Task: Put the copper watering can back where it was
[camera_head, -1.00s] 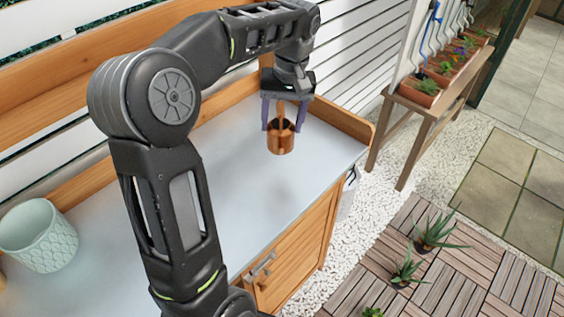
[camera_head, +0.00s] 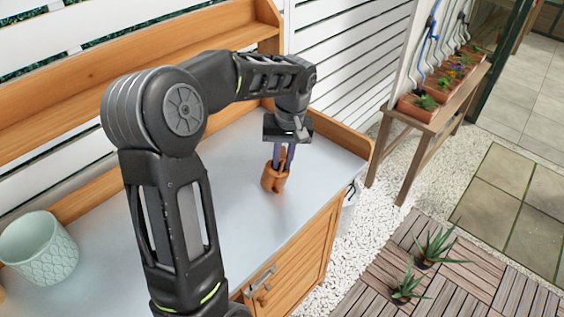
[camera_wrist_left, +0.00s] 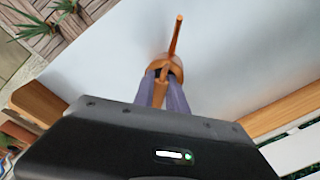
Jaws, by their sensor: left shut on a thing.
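The copper watering can (camera_head: 274,180) is at the right end of the grey bench top (camera_head: 222,190). My left gripper (camera_head: 283,160) is above it, fingers pointing down, shut on the can. In the left wrist view the fingers (camera_wrist_left: 163,92) close on the can's handle, and the can (camera_wrist_left: 165,62) has its thin spout pointing away from the gripper. The can looks upright. I cannot tell for sure whether its base touches the bench top. My right gripper is not in view.
A pale green pot (camera_head: 40,250) stands at the left end of the bench. A wooden rim (camera_head: 345,137) edges the bench's right end, and a shelf runs behind. The bench top around the can is clear. A planter stand (camera_head: 420,125) is beyond to the right.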

